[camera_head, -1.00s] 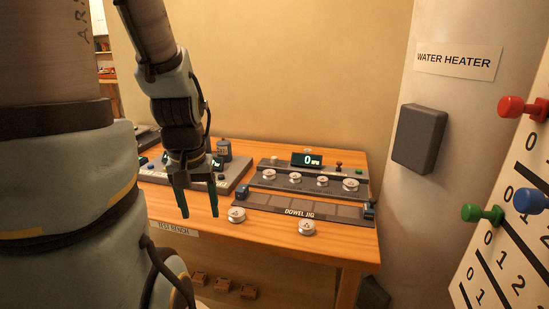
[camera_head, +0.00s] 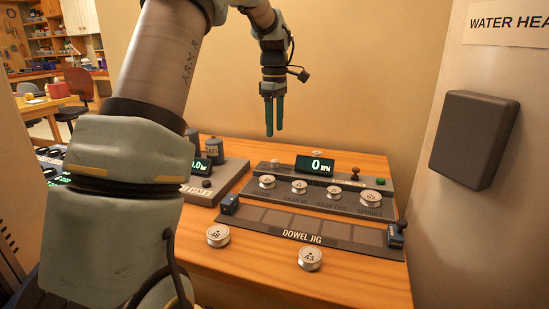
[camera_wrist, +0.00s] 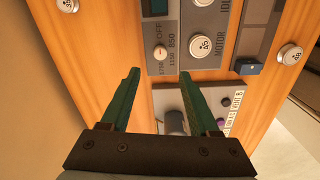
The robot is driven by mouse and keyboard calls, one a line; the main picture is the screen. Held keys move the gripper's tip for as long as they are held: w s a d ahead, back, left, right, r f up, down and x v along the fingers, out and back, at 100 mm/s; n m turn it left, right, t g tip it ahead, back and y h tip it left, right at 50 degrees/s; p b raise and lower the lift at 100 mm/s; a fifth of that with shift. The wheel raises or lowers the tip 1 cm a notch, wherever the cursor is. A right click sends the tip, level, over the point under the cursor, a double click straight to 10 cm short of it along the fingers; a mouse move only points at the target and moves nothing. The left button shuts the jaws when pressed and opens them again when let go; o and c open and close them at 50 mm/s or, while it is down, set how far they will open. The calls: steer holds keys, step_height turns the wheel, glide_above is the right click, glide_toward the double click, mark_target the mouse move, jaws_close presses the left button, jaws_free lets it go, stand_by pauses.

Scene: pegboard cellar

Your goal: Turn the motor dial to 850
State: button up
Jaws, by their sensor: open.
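The motor dial (camera_wrist: 159,53) is a small pale knob on the grey pulley console. OFF, 850, 1100 and 1750 are printed around it; its pointer is too small to read. In the head view the dial (camera_head: 275,163) is at the console's back left, and the display (camera_head: 315,165) reads 0 RPM. My gripper (camera_head: 274,132) hangs above the dial, fingers pointing down, open and empty. In the wrist view the fingertips (camera_wrist: 160,74) are spread, with the dial showing just beyond the gap between them, apart from it.
Several metal pulleys, including the motor one (camera_head: 267,182), stand along the console front. A red-topped lever (camera_head: 355,174) and green button (camera_head: 380,182) are at its right. The dowel jig (camera_head: 300,226) and two loose pulleys (camera_head: 218,235) (camera_head: 310,258) lie in front. Another instrument (camera_head: 215,180) stands left.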

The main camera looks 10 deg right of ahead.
mark_target(275, 160)
step_height(275, 160, down, 10)
steer(key=shift+f+p, duration=0.15)
steer(key=shift+p, duration=0.45)
jaws_close()
stand_by(0.4)
